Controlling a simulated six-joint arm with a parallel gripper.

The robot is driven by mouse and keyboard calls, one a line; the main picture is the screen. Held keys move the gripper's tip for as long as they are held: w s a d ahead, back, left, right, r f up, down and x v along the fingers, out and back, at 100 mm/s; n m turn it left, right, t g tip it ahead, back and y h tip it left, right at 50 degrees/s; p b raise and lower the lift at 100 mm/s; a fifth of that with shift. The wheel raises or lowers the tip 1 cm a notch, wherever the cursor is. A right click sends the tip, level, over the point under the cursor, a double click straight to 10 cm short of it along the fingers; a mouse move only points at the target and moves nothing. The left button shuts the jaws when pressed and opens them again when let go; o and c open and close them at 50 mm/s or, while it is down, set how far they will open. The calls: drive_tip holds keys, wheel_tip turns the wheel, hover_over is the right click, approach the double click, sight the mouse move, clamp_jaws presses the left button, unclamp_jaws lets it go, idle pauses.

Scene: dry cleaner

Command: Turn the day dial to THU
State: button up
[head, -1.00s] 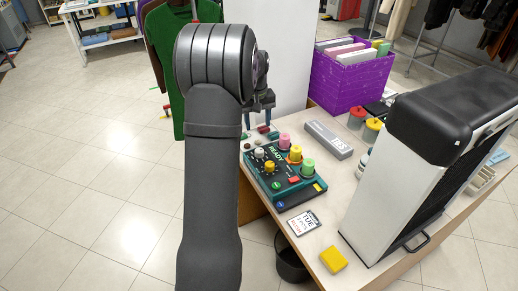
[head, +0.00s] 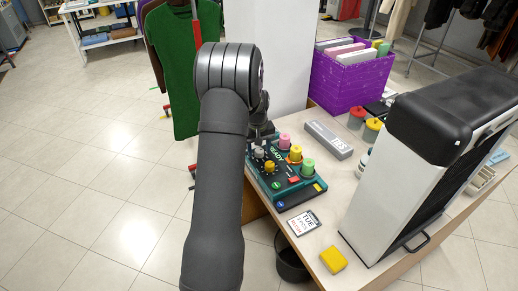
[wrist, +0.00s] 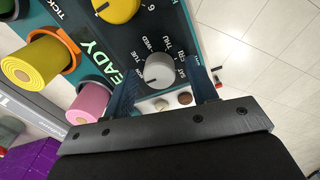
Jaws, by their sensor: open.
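The day dial (wrist: 158,70) is a light grey knob ringed by day labels in the wrist view, with TUE, WED, THU, FRI and SAT around its upper side. A dark mark on its lower left seems to point away from THU; its exact setting is hard to read. In the head view the grey dial (head: 259,152) sits at the far left of the dark teal panel (head: 283,199). My gripper (wrist: 164,60) is open, its two dark blue fingers on either side of the dial; contact cannot be told. In the head view my arm mostly hides the gripper.
A yellow dial (head: 270,167) sits close by on the panel, with pink (head: 284,141), orange-ringed yellow and green (head: 308,167) knobs beyond. A card reading TUE (head: 303,222) and a yellow block (head: 333,260) lie in front. A grey box (head: 328,139) lies behind.

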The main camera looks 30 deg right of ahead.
drive_tip(key=c, duration=1)
drive_tip(key=shift+m, duration=0.4)
drive_tip(key=m, duration=0.4)
drive_tip(key=shift+m, duration=0.4)
drive_tip(key=m, duration=1.3)
drive_tip(key=shift+d+m+y, duration=0.1)
drive_tip(key=shift+m+y, duration=0.2)
drive_tip(key=m, duration=0.3)
drive_tip(key=shift+m, duration=2.3)
